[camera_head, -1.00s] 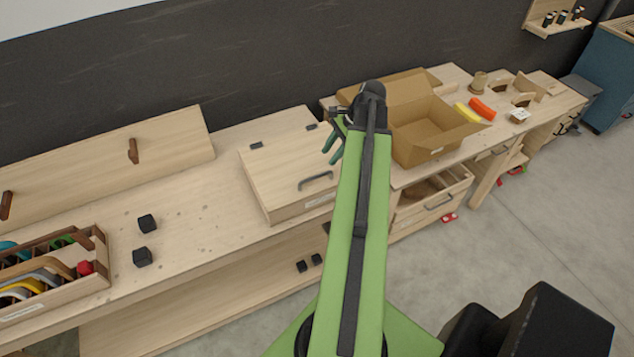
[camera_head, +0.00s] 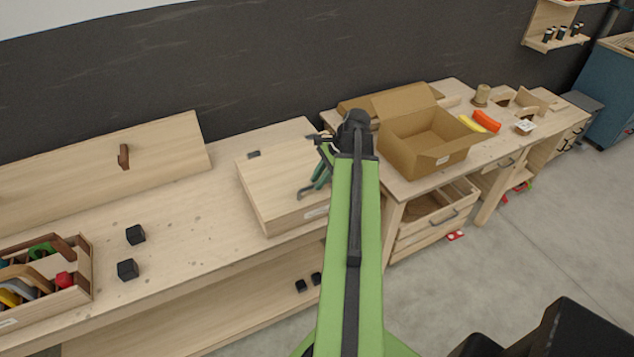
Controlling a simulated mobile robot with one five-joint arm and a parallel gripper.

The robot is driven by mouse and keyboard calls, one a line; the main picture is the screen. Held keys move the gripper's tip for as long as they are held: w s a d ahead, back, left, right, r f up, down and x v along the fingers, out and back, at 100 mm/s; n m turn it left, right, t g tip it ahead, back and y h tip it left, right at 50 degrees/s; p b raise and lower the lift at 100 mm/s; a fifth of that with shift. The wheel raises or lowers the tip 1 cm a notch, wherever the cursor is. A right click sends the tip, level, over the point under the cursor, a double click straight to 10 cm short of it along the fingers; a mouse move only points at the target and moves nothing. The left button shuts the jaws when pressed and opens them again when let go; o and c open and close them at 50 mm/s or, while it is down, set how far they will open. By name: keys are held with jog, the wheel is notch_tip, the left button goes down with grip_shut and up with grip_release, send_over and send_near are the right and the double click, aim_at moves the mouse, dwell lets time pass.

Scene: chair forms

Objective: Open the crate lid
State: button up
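The wooden crate (camera_head: 285,209) stands on the bench left of my arm. Its flat lid (camera_head: 272,178) is closed, with a dark hinge (camera_head: 254,154) at the back edge; the other hinge is hidden behind my gripper. The dark lid handle (camera_head: 307,191) is near the front right edge, partly covered by my gripper. Nothing shows between the fingers. I cannot tell if they touch the handle.
An open cardboard box (camera_head: 425,150) stands to the right of my arm. Two black cubes (camera_head: 128,269) and a tool tray (camera_head: 62,298) are at the left. The bench between cubes and crate is clear.

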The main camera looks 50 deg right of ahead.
grip_shut()
jog(key=shift+r, duration=0.1)
dwell(0.6)
dwell(0.3)
